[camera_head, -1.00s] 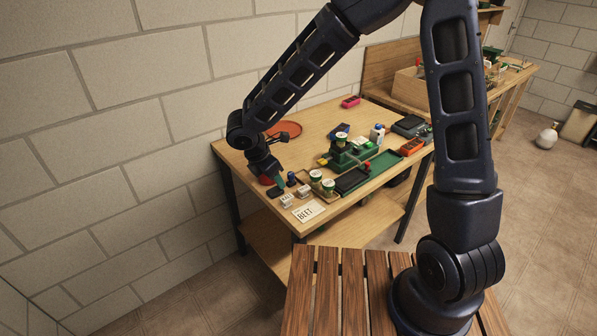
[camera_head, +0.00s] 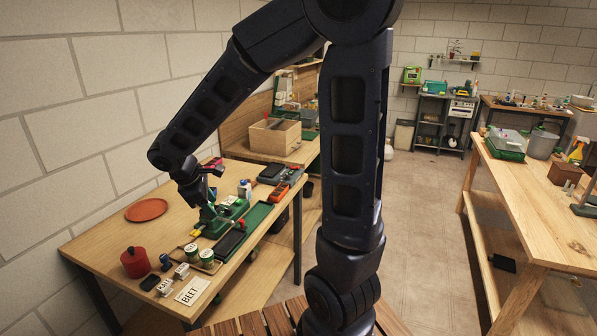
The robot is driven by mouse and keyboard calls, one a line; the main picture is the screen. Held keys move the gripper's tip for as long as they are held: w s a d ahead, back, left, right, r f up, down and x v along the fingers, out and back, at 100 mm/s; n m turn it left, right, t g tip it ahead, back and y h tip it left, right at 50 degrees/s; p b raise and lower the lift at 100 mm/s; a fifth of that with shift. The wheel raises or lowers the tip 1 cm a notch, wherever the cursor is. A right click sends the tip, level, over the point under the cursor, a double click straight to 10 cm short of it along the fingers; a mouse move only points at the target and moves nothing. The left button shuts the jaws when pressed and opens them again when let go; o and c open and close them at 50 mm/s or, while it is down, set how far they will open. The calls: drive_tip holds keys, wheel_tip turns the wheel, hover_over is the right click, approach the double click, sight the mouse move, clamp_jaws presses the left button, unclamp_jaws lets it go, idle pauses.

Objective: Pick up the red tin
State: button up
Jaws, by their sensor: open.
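The red tin (camera_head: 135,263), round with a small knob on top, stands upright at the near left of the wooden table, clear of my gripper. My gripper (camera_head: 207,211) points down beside the green holder (camera_head: 231,211) at the middle of the table, to the right of the tin and farther back. The jaws are open; they are small in the picture, and I see nothing held between them.
Two green-and-white tins (camera_head: 199,254) sit on a small tray right of the red tin. A blue bottle (camera_head: 166,262), a dark flat piece (camera_head: 149,283) and a BEET card (camera_head: 192,291) lie close by. An orange-red saucer (camera_head: 147,210) lies behind, with bare table around it.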

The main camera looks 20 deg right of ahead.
drive_tip(key=s+d+r+m+y, duration=0.1)
drive_tip(key=s+d+r+m, duration=0.2)
drive_tip(key=d+m, duration=0.2)
drive_tip(key=s+d+r+m+t+y, duration=0.1)
drive_tip(key=s+d+r+m, duration=0.2)
drive_tip(key=d, duration=0.6)
drive_tip(key=s+d+r+m+y, duration=0.1)
drive_tip(key=s+d+r+m, duration=0.3)
drive_tip(key=d+m, duration=0.3)
drive_tip(key=shift+d+r+t+y, duration=0.3)
drive_tip(key=shift+d, duration=0.15)
drive_tip(key=shift+o, duration=0.8)
drive_tip(key=shift+s+d+r+m, duration=0.1)
drive_tip(key=shift+s+d+m, duration=0.35)
drive_tip(key=shift+s+m, duration=0.05)
